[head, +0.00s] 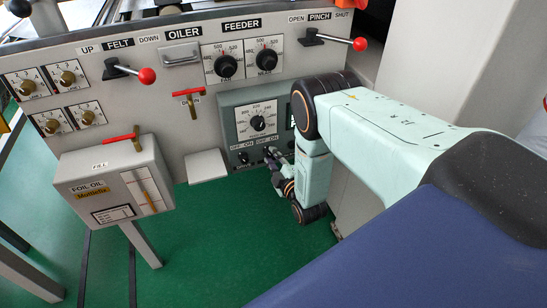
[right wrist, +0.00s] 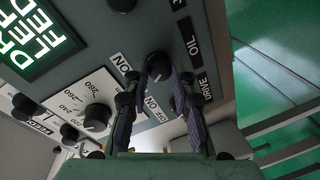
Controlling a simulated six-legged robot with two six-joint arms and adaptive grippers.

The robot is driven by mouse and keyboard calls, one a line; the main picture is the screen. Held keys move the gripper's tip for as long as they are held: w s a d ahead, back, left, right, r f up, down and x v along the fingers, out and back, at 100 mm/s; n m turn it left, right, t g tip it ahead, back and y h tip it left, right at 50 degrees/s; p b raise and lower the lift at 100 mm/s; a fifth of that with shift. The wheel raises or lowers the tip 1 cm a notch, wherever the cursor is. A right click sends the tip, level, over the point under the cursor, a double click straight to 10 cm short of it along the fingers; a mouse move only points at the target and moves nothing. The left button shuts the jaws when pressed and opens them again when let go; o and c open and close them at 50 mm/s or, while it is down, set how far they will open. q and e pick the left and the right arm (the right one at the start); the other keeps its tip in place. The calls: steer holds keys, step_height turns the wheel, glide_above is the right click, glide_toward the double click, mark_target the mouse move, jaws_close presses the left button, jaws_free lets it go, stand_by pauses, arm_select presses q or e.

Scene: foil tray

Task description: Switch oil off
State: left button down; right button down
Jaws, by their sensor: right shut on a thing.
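The oil switch is a small black knob (right wrist: 157,65) beside the OIL label (right wrist: 192,35) on the grey control panel (right wrist: 75,80). My right gripper (right wrist: 158,82) is shut on this knob, with a finger on either side of it. ON labels show near it; which way the knob points I cannot tell. In the head view my right gripper (head: 270,158) is at the lower part of the panel (head: 229,100), and its fingers largely hide the knob. My left gripper is in neither view.
A dial (right wrist: 97,117) and a lit green display (right wrist: 38,32) are on the same panel. The foil-oil box (head: 108,178) stands left, with a small pale ledge (head: 206,166) between. Green floor (head: 200,245) lies below.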

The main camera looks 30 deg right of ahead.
stand_by(0.3)
steer(key=c, duration=1.1)
jaws_free()
steer(key=v, duration=1.2)
